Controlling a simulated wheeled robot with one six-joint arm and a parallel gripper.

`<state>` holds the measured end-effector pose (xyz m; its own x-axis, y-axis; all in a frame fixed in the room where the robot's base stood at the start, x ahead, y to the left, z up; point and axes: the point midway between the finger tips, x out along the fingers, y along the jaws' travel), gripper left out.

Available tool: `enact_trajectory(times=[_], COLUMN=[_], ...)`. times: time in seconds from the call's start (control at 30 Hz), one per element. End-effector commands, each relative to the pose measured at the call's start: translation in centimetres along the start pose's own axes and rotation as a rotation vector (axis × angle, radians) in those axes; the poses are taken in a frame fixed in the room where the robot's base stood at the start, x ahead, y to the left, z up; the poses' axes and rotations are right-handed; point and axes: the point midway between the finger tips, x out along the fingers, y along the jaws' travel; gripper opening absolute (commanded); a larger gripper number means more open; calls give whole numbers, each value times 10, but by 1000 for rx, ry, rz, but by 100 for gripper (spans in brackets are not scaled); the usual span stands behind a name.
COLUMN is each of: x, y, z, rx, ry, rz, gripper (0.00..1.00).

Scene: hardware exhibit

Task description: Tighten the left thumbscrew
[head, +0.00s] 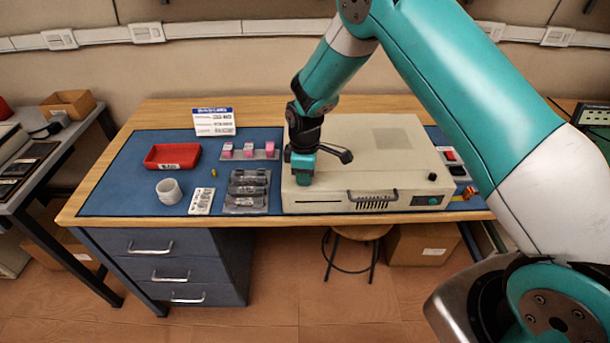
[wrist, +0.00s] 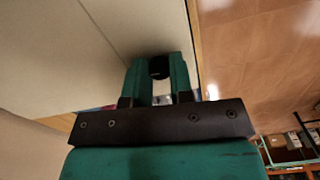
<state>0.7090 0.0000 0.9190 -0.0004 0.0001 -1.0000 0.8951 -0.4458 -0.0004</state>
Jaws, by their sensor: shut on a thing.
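The beige metal case (head: 375,150) lies on the blue mat, with a handle (head: 372,196) on its front. A black thumbscrew (head: 432,177) stands on its right front corner. My gripper (head: 302,178) points down at the case's left front corner. In the wrist view, my gripper (wrist: 159,75) is shut on a round black knob, the left thumbscrew (wrist: 159,66), between its two teal fingers. In the head view the gripper hides this thumbscrew. How far it is screwed in cannot be told.
On the mat to the left are a red tray (head: 172,156), a white cup (head: 169,191), pink-topped parts (head: 248,151), dark packets (head: 248,190) and a small sign (head: 214,121). A stool (head: 362,233) stands below the front edge.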

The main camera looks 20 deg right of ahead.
Motion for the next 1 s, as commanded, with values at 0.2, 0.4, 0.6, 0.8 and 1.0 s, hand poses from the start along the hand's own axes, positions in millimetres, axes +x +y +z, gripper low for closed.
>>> enact_trajectory(times=[0.2,0.4,0.6,0.8,1.0], x=[1,1,0,0,0], y=[1,1,1,1,1], z=[0,0,0,0,0], rx=[187,379,569,759,949], ry=[1,1,2,2,2], rz=[2,2,3,3,3], gripper=[0,0,0,0,0])
